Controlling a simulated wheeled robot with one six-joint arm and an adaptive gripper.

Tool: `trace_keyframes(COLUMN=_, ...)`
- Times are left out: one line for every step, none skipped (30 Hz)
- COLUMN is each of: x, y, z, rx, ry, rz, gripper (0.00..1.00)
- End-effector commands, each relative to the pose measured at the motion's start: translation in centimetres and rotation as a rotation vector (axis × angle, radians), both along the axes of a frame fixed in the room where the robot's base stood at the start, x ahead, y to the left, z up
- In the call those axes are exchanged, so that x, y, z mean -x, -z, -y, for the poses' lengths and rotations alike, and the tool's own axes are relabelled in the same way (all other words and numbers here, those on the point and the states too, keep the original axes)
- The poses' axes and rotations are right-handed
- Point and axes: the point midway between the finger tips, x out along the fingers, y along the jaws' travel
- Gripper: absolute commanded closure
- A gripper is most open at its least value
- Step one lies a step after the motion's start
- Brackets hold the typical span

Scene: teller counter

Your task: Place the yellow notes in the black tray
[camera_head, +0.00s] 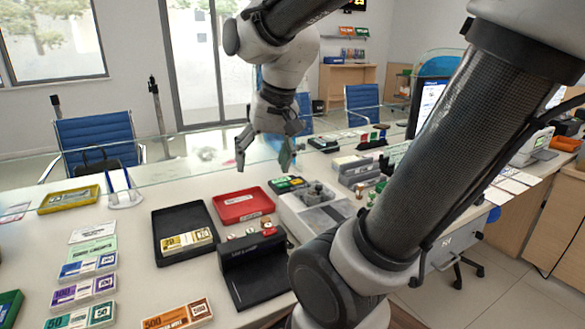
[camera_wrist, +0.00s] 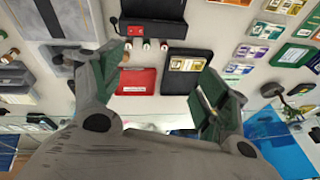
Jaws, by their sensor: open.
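A banded bundle of yellow notes (camera_head: 187,241) lies flat inside the black tray (camera_head: 178,217), towards its front side. In the wrist view the yellow notes (camera_wrist: 187,64) also show inside the black tray (camera_wrist: 187,83). My gripper (camera_head: 264,152) is open and empty, raised above the counter, behind and to the right of the black tray in the head view. In the wrist view the two fingers of my gripper (camera_wrist: 163,72) are spread wide, with nothing between them. The yellow notes are apart from both fingers.
A red tray (camera_head: 243,205) sits right of the black tray. A black stand (camera_head: 252,267) and a grey cash drawer (camera_head: 318,212) are close by. Several note bundles lie at left, including purple notes (camera_head: 82,290). A yellow tray (camera_head: 69,199) is farther left. A glass screen (camera_head: 190,150) crosses the counter.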

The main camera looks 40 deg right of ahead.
Motion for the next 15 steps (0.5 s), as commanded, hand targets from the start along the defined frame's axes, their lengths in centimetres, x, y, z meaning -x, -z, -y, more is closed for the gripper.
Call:
trace_keyframes(x=2.0, y=-0.3, z=0.5, rx=0.041, ry=-0.075, rz=0.032, gripper=0.25)
trace_keyframes(x=3.0, y=-0.2, z=0.9, rx=0.068, ry=-0.123, rz=0.043, gripper=0.25)
trace_keyframes(x=4.2, y=-0.2, z=1.2, rx=0.099, ry=-0.178, rz=0.057, gripper=0.25)
trace_keyframes(x=5.0, y=-0.2, z=1.4, rx=0.121, ry=-0.215, rz=0.066, gripper=0.25)
trace_keyframes(x=5.6, y=-0.1, z=1.6, rx=0.139, ry=-0.246, rz=0.072, gripper=0.25)
trace_keyframes(x=6.3, y=0.0, z=1.8, rx=0.159, ry=-0.281, rz=0.079, gripper=0.25)
trace_keyframes(x=6.7, y=0.1, z=2.0, rx=0.171, ry=-0.301, rz=0.083, gripper=0.25)
trace_keyframes(x=7.0, y=0.2, z=2.1, rx=0.181, ry=-0.316, rz=0.086, gripper=0.25)
trace_keyframes(x=7.3, y=0.2, z=2.1, rx=0.191, ry=-0.333, rz=0.089, gripper=0.25)
trace_keyframes(x=7.4, y=0.2, z=2.2, rx=0.196, ry=-0.340, rz=0.089, gripper=0.25)
trace_keyframes(x=7.5, y=0.3, z=2.2, rx=0.198, ry=-0.344, rz=0.090, gripper=0.25)
trace_keyframes(x=7.5, y=0.3, z=2.2, rx=0.200, ry=-0.348, rz=0.090, gripper=0.25)
trace_keyframes(x=7.5, y=0.3, z=2.2, rx=0.200, ry=-0.348, rz=0.090, gripper=0.25)
trace_keyframes(x=7.5, y=0.3, z=2.2, rx=0.199, ry=-0.348, rz=0.090, gripper=0.25)
trace_keyframes(x=7.5, y=0.3, z=2.2, rx=0.199, ry=-0.347, rz=0.089, gripper=0.25)
